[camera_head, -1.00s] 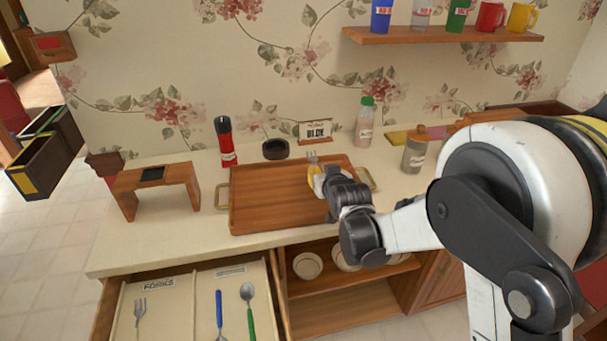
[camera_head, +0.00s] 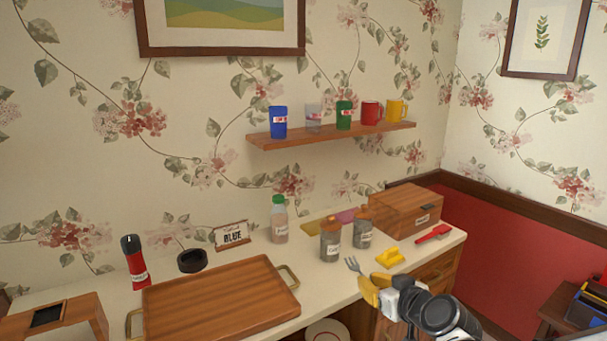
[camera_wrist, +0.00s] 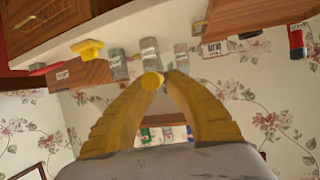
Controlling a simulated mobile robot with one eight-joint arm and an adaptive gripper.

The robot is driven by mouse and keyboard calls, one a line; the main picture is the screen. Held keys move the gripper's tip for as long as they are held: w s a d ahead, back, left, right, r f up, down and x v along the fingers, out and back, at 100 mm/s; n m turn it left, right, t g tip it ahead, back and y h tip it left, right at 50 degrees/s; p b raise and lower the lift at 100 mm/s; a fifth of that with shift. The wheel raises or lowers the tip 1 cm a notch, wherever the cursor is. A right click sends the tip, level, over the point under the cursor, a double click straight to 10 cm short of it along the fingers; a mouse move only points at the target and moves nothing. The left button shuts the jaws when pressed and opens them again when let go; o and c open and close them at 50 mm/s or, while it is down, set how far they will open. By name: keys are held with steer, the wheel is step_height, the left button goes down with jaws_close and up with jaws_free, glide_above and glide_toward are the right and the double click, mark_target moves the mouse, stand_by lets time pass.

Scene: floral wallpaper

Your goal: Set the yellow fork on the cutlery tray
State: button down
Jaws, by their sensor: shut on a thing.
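My gripper (camera_head: 369,286), with yellow fingers, is shut on the yellow fork (camera_head: 352,265). In the head view the fork's grey tines point up and left, and its handle is mostly hidden by the fingers. In the wrist view a round yellow end of the fork (camera_wrist: 151,81) shows between the fingertips. A wooden tray (camera_head: 215,300) with brass handles lies on the counter at the lower left. It looks empty, and no label on it can be read. The gripper appears to the right of this tray, near the counter's front.
Two grey shakers (camera_head: 331,243), a green-capped bottle (camera_head: 279,222) and a yellow block-like object (camera_head: 390,258) stand around the fork. A wooden box (camera_head: 405,210) is at the back right. The sign (camera_head: 231,236) reads "BLUE". A cup shelf (camera_head: 330,135) hangs above.

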steer(key=s+d, duration=0.4)
steer(key=w+a+f+y, duration=0.1)
steer(key=w+a, duration=0.4)
steer(key=a, duration=0.5)
steer(key=w+a+f+n, duration=0.1)
steer(key=w+a, duration=0.3)
steer(key=a, duration=0.6)
steer(key=w+a+f+n+y, duration=0.1)
steer(key=w+a, duration=0.4)
steer(key=a, duration=0.6)
steer(key=shift+w+f+g+y, duration=0.3)
steer(key=shift+w+f, duration=0.05)
steer(key=shift+f, duration=0.1)
steer(key=shift+a, duration=0.1)
steer(key=b, duration=0.5)
glide_above(224, 305)
steer(key=f, duration=0.7)
steer(key=shift+s+a+f, duration=0.1)
steer(key=shift+a+f, duration=0.2)
steer(key=shift+f, duration=0.05)
steer(key=shift+d+f+b, duration=0.15)
steer(key=shift+f+b, duration=0.25)
steer(key=shift+f, duration=0.25)
steer(key=shift+d+f+b, duration=0.15)
steer(key=shift+f+b, duration=0.2)
steer(key=shift+f, duration=0.5)
steer(key=shift+f, duration=0.1)
